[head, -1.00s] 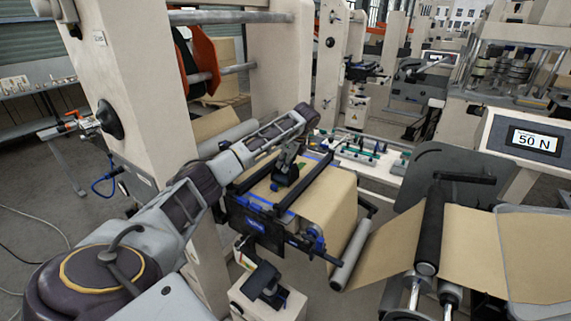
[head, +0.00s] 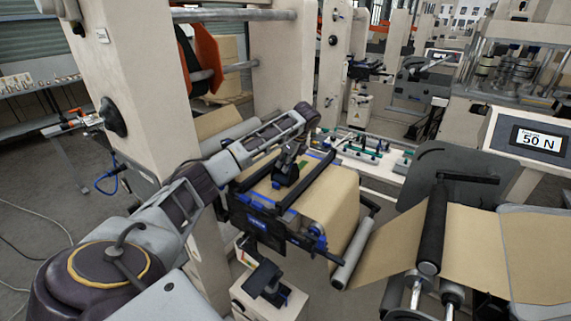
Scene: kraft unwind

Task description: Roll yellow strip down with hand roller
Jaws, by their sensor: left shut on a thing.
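My left arm reaches in from the left, and my left gripper (head: 287,176) points down over the kraft web on the splice table. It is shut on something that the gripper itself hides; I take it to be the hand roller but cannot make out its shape. The brown kraft web (head: 335,207) runs over the table between two dark bars. A small green patch shows just beyond the gripper. I cannot make out a yellow strip on the web. My right gripper is not in view.
A blue-marked clamp bar (head: 262,222) crosses the near side of the table. A black holder on a pale stand (head: 268,284) is below it. A tray with green parts (head: 362,147) lies behind. A display (head: 537,140) reads 50 N at right.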

